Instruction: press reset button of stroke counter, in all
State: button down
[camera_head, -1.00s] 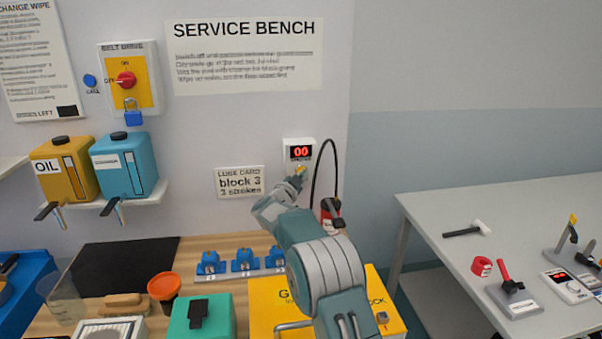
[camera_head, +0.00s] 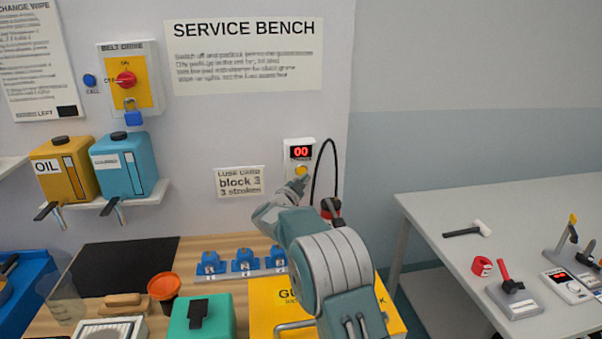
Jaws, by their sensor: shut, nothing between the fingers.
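The stroke counter (camera_head: 300,144) is a white box on the wall with a red display reading 00. Its yellow round reset button (camera_head: 301,170) shows below the display. My gripper (camera_head: 301,182) is shut and empty, its tip just below the button in the picture. I cannot tell whether the tip touches the button or stands in front of it. The lower end of the counter is partly hidden behind my gripper.
A black hose (camera_head: 316,165) arches right of the counter to a red canister partly behind my arm. The lube card (camera_head: 240,182) hangs to the left. Blue blocks (camera_head: 245,261) and a yellow box (camera_head: 262,300) lie on the bench below. A grey table (camera_head: 430,205) stands at right.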

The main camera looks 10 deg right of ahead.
jog(key=shift+s, duration=1.85)
jog(key=shift+r, duration=0.1)
jog(key=s+a+r+n+t+y, duration=0.2)
jog(key=s+r+n+y, duration=0.25)
jog(key=r+y, duration=0.3)
jog(key=s+a+r+n+g+y, duration=0.1)
jog(key=s+r+n+y, duration=0.15)
jog(key=s, duration=0.35)
jog(key=s+a+r+n+g+y, duration=0.1)
jog(key=s+a+n+g+y, duration=0.15)
jog(key=s, duration=0.25)
jog(key=s+d+f+n+g, duration=0.1)
jog(key=s+d+f+g, duration=0.1)
jog(key=s, duration=0.9)
jog(key=s+d+f+n+g, duration=0.1)
jog(key=s+f, duration=0.4)
jog(key=s, duration=0.7)
jog(key=s+d+f+n+g, duration=0.2)
jog(key=s+f+n+g, duration=0.1)
jog(key=s, duration=0.8)
jog(key=shift+s+d+f+g+h, duration=0.15)
jog(key=shift+d+f+g+h, duration=0.25)
jog(key=shift+f+g, duration=0.55)
